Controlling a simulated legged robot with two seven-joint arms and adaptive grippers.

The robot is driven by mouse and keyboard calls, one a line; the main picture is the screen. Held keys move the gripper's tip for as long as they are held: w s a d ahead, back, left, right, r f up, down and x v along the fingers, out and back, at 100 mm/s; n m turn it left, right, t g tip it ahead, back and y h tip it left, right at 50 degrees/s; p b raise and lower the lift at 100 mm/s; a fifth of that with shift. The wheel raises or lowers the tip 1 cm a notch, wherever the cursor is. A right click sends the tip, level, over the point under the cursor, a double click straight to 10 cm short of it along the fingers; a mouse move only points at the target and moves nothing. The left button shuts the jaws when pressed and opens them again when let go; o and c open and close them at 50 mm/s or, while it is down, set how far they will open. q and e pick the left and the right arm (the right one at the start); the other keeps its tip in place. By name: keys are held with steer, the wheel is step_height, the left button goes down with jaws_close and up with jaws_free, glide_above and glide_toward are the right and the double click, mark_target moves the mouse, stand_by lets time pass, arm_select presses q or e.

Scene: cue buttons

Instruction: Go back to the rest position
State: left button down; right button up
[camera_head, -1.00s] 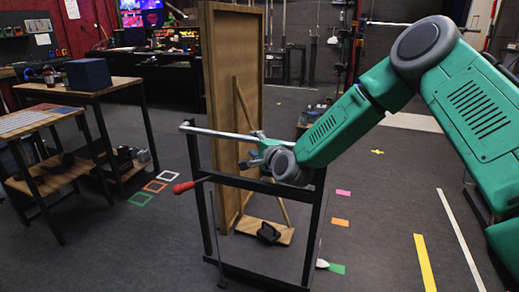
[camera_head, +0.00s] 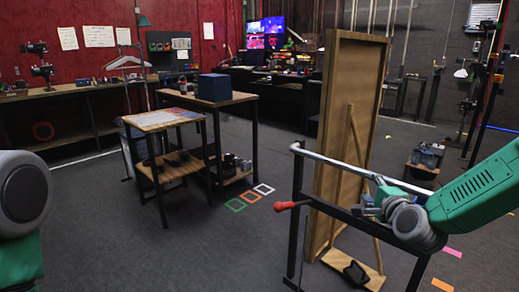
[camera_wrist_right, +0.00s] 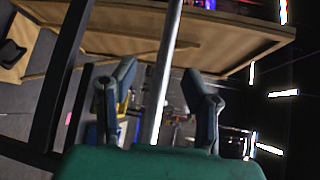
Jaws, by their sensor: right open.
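My right gripper (camera_head: 366,204) is at the metal bar (camera_head: 335,163) on top of a black frame. In the right wrist view its two fingers (camera_wrist_right: 161,88) are spread wide. The grey bar (camera_wrist_right: 170,50) runs between them in that picture; whether it touches them I cannot tell. Nothing is held.
A wooden panel (camera_head: 345,120) stands on a foot right behind the frame. Two small tables, one with a dark blue box (camera_head: 214,87), stand left of centre. Coloured squares (camera_head: 236,205) mark the floor. The floor between my left arm and the frame is clear.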

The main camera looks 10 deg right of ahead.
steer(key=s+a+f+n+g+y, duration=0.1)
steer(key=s+a+f+n+g, duration=0.35)
steer(key=s+f, duration=0.45)
steer(key=s+a+f+n+g+y, duration=0.25)
steer(key=s+a+f+n, duration=0.4)
steer(key=f, duration=0.55)
steer(key=s+f+n+g, duration=0.2)
steer(key=s+n+g, duration=0.1)
steer(key=s, duration=0.6)
steer(key=s+d+f+n+g+h, duration=0.1)
steer(key=s+f+n+g, duration=0.1)
steer(key=s, duration=0.7)
steer(key=s+f+n+g+h, duration=0.1)
steer(key=s+f+n+g, duration=0.2)
steer(key=s, duration=0.6)
steer(key=shift+d+f+n+g, duration=0.2)
steer(key=shift+f+n+g, duration=0.1)
steer(key=shift+f+n, duration=0.55)
steer(key=shift+r, duration=0.1)
